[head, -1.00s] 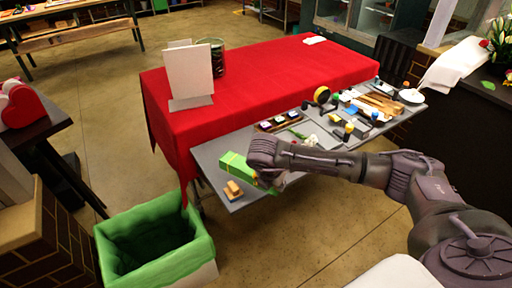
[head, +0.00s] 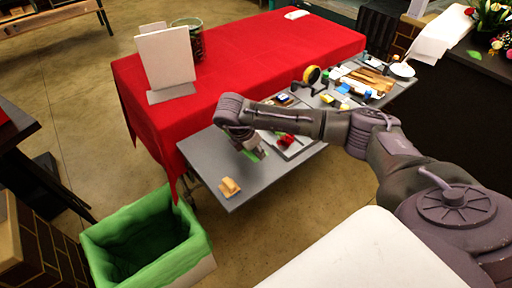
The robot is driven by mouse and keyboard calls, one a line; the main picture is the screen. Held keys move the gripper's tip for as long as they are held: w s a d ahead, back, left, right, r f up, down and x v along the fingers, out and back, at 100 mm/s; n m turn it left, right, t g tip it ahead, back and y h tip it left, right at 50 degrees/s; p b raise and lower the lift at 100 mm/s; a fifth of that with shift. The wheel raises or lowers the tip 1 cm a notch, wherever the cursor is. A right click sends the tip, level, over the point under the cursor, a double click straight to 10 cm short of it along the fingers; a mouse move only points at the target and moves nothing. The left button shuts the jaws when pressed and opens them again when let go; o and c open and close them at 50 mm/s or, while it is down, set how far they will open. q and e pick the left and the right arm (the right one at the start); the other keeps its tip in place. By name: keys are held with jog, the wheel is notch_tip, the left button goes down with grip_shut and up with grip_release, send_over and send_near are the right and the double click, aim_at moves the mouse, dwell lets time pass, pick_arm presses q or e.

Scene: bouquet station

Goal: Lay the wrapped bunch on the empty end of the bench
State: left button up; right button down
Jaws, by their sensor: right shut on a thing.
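My right gripper (head: 254,152) points down over the grey bench (head: 210,157), near its left end. It is shut on the wrapped bunch (head: 260,154), of which only bits of green show below and beside the fingers. My wrist hides most of the bunch, and I cannot tell whether it touches the bench. A red flower-like thing (head: 287,141) shows just right of the gripper; I cannot tell whether it belongs to the bunch. My left gripper is not in view.
A red-clothed table (head: 245,65) stands behind the bench, with a white board (head: 165,60) and a dark vase (head: 190,45). Tape (head: 312,75) and several tools crowd the bench's right part. A green-lined bin (head: 140,240) stands front left.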

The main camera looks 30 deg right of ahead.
aim_at(254, 159)
notch_tip(254, 159, down, 5)
jog(key=b, duration=0.3)
jog(key=shift+w, duration=0.15)
jog(key=shift+w+f+b, duration=0.1)
jog(key=shift+f+b, duration=0.65)
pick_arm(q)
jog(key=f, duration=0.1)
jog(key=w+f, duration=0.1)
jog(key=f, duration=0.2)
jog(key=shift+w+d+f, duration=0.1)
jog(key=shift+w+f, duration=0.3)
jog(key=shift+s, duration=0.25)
pick_arm(e)
jog(key=shift+r, duration=0.15)
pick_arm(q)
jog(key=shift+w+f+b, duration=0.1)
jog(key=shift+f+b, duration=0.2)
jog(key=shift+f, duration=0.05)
pick_arm(e)
jog(key=shift+f, duration=0.25)
